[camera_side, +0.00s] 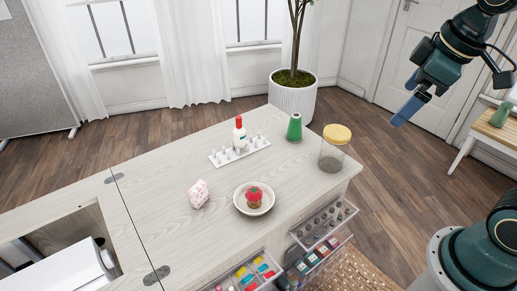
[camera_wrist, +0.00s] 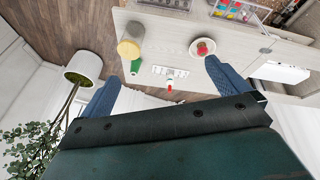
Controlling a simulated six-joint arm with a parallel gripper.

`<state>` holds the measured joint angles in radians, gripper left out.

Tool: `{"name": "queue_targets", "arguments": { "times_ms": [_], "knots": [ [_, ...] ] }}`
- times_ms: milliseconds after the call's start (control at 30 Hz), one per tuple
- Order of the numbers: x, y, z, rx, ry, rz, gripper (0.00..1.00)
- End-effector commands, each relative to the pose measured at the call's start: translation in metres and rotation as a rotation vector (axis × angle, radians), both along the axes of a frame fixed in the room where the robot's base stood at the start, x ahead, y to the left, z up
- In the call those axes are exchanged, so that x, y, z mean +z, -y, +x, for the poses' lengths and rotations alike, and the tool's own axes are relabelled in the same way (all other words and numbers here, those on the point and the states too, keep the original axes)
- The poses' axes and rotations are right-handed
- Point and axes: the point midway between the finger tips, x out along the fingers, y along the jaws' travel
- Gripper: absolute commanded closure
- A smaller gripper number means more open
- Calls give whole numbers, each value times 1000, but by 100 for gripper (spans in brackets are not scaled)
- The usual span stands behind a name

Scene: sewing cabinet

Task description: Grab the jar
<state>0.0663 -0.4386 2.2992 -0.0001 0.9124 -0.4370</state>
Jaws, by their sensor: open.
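The jar (camera_side: 333,156) is clear glass with a yellow lid and stands upright on the right end of the pale wooden table top. In the wrist view the jar (camera_wrist: 129,47) is at the upper left, with its yellow lid facing the camera. My gripper (camera_side: 407,104) is in the air to the right of the jar and higher, with nothing between its blue fingers. In the wrist view my gripper (camera_wrist: 158,82) shows its two fingers spread wide apart. The jar is beyond the fingertips and apart from them.
A green spool (camera_side: 294,128) stands just left of the jar. A white rack (camera_side: 240,150) holds a red-capped bottle (camera_side: 239,134). A bowl (camera_side: 254,210) holds a red pincushion. Pink-white cloth (camera_side: 198,194) lies left of it. Open drawers (camera_side: 324,222) jut out below the front edge. A potted plant (camera_side: 293,98) stands behind.

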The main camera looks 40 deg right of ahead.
Motion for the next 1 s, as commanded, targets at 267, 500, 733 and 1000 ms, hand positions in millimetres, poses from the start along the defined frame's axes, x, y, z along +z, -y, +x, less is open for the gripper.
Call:
{"name": "queue_targets", "arguments": {
  "times_ms": [267,500,733,1000],
  "knots": [
    [-10,18,54,232,-95,-86,0],
    [-29,37,98,441,-171,-138,0],
    [-58,57,138,647,-236,-170,0],
    [-103,84,178,891,-304,-184,0]
  ]
}}
